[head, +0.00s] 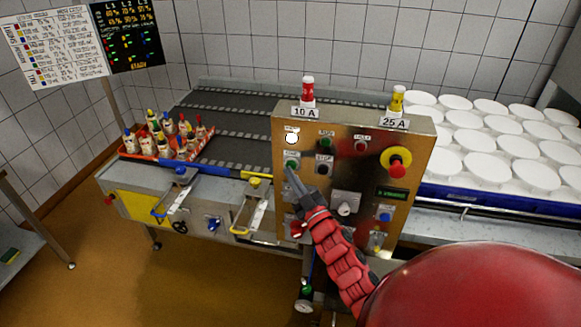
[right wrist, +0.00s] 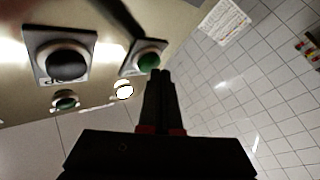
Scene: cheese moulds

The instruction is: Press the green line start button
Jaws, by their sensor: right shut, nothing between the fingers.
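A brushed metal control box (head: 350,125) stands at the line and carries several buttons. A green button (head: 292,163) sits on its left side below a white lamp (head: 291,138); its label is too small to read. In the right wrist view this green button (right wrist: 150,62) lies just past my fingertips. My right gripper (head: 290,173) is shut and empty, its tips at the lower edge of that button in the head view. I cannot tell whether they touch it. Another green button (head: 326,142) sits up and right. My left gripper is not in view.
A black stop button (head: 324,170) is close right of the fingertips. A red knob on a yellow base (head: 397,168) is farther right. An orange crate (head: 163,147) of small bottles stands on the left conveyor. White round moulds (head: 487,138) fill the right side.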

